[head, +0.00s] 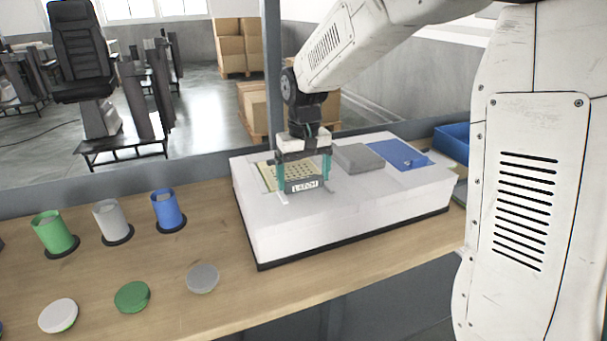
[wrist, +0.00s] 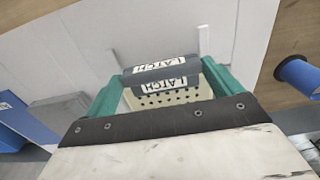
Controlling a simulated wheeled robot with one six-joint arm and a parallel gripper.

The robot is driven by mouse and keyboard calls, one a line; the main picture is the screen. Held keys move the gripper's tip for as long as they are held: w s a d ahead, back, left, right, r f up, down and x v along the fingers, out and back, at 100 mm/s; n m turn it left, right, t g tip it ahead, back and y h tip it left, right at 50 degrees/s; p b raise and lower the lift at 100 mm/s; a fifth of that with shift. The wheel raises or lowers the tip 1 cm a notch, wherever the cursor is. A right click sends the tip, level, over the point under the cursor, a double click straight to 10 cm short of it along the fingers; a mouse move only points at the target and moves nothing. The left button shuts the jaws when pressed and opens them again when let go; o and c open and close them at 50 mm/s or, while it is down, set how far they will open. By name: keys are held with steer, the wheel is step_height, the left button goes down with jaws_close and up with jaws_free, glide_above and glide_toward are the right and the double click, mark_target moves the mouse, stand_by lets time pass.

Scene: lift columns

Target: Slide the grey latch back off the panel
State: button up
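The dark grey latch (head: 304,186), labelled LATCH, lies across the near edge of a pale yellow perforated panel (head: 267,178) in the white bench block. My gripper (head: 305,180) points down over the latch, one teal finger at each end, fitting closely. In the wrist view the latch (wrist: 163,79) sits between the fingertips with two LATCH labels showing, and the holed panel (wrist: 160,98) shows below it. My gripper appears shut on the latch. The gripper and latch hide part of the panel.
The white block (head: 340,225) stands on a wooden bench (head: 215,255). A grey block (head: 358,158) and a blue plate (head: 398,155) are to the right on it. Green (head: 54,232), grey (head: 112,222) and blue (head: 168,209) cups stand left, with several round discs in front.

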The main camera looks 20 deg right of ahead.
steer(key=shift+s, duration=1)
steer(key=o, duration=1.1)
steer(key=shift+r, duration=0.15)
step_height(320, 180, up, 8)
steer(key=shift+f, duration=0.2)
steer(key=s+d+f+t, duration=0.1)
steer(key=s+d, duration=0.2)
steer(key=s, duration=2.5)
steer(key=shift+s, duration=0.3)
